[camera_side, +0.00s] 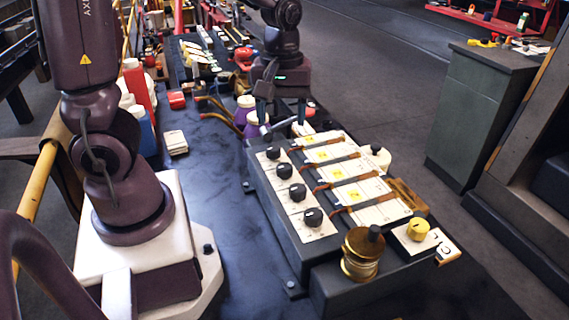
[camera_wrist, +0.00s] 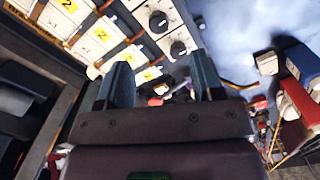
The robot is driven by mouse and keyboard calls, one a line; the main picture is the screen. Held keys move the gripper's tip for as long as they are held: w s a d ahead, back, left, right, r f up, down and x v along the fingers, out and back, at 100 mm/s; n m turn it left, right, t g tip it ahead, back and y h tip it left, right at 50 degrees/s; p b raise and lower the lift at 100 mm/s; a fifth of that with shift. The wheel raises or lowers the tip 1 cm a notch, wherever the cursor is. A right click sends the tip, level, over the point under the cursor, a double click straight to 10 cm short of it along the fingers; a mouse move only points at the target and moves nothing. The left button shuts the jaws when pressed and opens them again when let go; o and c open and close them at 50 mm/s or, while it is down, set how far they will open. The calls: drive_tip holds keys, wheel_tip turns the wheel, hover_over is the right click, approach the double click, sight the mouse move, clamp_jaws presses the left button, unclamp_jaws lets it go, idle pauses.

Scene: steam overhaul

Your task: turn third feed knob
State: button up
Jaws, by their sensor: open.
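A row of several black knobs runs along a white strip (camera_side: 290,200) on the left of a dark box (camera_side: 262,205). The third knob from the far end (camera_side: 297,192) shows clear of my gripper, with other black knobs (camera_side: 272,153) (camera_side: 284,170) (camera_side: 313,217) beside it. My gripper (camera_side: 282,112) is above and beyond the far end of the row, open, with nothing visible between its fingers. In the wrist view my gripper (camera_wrist: 162,82) points past two black knobs (camera_wrist: 158,21) (camera_wrist: 178,48) on the white strip; I cannot tell which ones.
White cards with yellow labels (camera_side: 323,154) and brown straps fill the box top. A brass spool (camera_side: 361,254) and a yellow knob (camera_side: 418,229) stand at the near end. Purple jars (camera_side: 245,108) stand close to my gripper. The dark bench (camera_side: 215,210) left of the box is clear.

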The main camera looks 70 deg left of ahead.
sight(285, 166)
drive_tip(key=f+n, duration=0.1)
drive_tip(key=f, duration=0.3)
drive_tip(key=f+n, duration=0.2)
drive_tip(key=f, duration=0.2)
drive_tip(key=w+a+f+n, duration=0.1)
drive_tip(key=f+n, duration=0.1)
drive_tip(key=f, duration=0.3)
drive_tip(key=shift+a, duration=0.1)
drive_tip(key=shift+c, duration=0.2)
drive_tip(key=shift+r, duration=0.1)
drive_tip(key=c, duration=0.9)
